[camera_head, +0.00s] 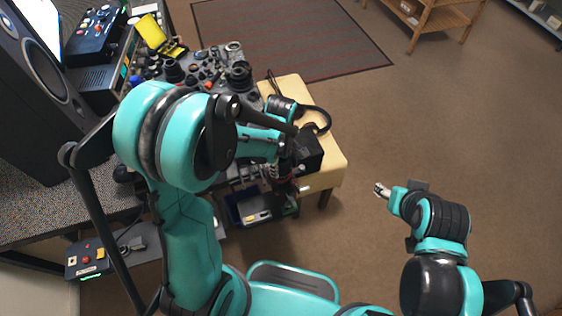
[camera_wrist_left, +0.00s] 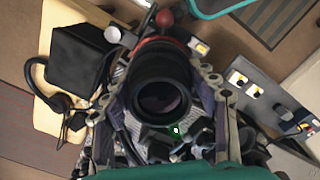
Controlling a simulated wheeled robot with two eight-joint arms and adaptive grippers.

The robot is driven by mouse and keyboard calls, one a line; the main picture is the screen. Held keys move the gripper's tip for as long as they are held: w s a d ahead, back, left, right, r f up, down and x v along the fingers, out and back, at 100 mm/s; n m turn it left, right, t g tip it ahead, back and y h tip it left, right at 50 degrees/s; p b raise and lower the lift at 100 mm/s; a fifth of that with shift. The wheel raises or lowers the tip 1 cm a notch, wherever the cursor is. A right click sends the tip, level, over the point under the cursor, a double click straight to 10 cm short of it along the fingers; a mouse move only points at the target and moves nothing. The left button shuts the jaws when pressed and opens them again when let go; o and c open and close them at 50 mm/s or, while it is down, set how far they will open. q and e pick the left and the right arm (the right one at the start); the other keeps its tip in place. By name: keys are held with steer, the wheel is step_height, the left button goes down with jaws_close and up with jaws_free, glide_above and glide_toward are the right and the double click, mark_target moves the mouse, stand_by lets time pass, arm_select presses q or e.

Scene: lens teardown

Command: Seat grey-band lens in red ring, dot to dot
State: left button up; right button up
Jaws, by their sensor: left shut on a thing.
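A black lens (camera_wrist_left: 160,92) with a dark glass face fills the middle of the left wrist view. My left gripper (camera_wrist_left: 160,68) is shut on it, one finger along each side. A red band (camera_wrist_left: 158,42) shows just beyond the lens; I cannot tell whether it is the red ring or whether they touch. The grey band and the dots cannot be made out. In the head view my left gripper (camera_head: 284,178) is small and partly hidden by my arm, beside the bench edge. My right gripper (camera_head: 382,190) is over bare floor, far from the bench; its opening is unclear.
Many dark parts crowd the grey bench (camera_head: 203,68). A blue bin (camera_head: 243,216) is below. The floor at right is open.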

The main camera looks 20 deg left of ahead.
arm_select(q)
steer(key=shift+f, duration=0.2)
stand_by(0.3)
steer(key=o, duration=1.5)
steer(key=shift+r, duration=0.1)
step_height(320, 180, up, 12)
steer(key=shift+f, duration=0.1)
